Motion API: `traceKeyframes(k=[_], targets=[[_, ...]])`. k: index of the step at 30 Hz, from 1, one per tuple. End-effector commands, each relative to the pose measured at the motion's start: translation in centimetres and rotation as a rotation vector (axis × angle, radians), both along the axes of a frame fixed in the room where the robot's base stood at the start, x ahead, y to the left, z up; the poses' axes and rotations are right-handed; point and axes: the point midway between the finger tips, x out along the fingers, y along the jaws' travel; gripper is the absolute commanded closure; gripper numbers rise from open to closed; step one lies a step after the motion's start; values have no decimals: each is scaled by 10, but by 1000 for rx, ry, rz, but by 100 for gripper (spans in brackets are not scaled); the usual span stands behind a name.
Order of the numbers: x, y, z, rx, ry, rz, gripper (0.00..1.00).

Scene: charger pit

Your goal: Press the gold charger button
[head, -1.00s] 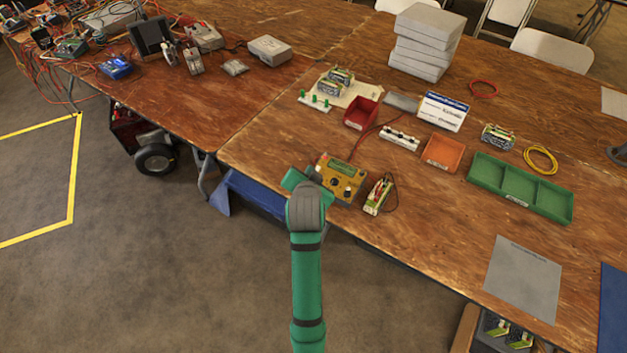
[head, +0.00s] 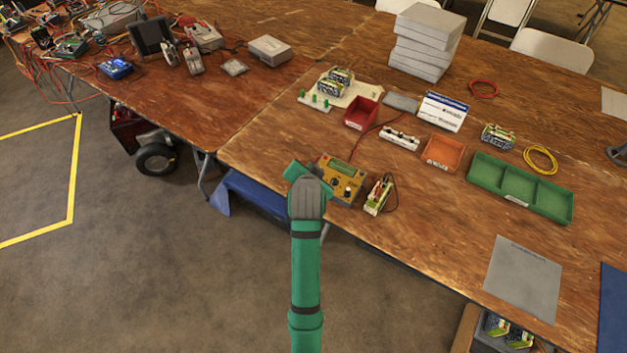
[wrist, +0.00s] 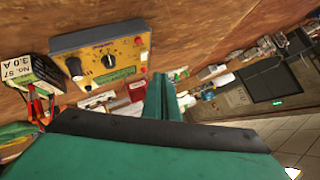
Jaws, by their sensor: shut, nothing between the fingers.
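The gold charger (head: 345,174) sits near the front edge of the right-hand table, and its cable runs toward the back. In the wrist view its yellow panel (wrist: 122,54) shows a black dial on a white disc (wrist: 107,61), a dark round knob (wrist: 74,68), a green display (wrist: 111,79) and small red spots at one end. I cannot tell which is the button. My gripper (head: 292,171) is shut and empty, just left of the charger in the head view. In the wrist view its green fingers (wrist: 161,92) are beside the panel, apparently apart from it.
A labelled battery pack (head: 378,196) with leads stands right of the charger, close by. Behind are a red bin (head: 361,113), a white strip (head: 399,139) and an orange bin (head: 443,153). A green tray (head: 520,187) lies further right.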

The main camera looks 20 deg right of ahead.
Motion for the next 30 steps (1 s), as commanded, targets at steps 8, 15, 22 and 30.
traceKeyframes(k=[8, 15, 22, 30], targets=[[4, -4, -35, 0, 2, 1, 100], [6, -7, -52, 1, 1, 0, 100], [7, -8, -55, 0, -1, 0, 100], [6, -8, -55, 0, -1, 1, 100]])
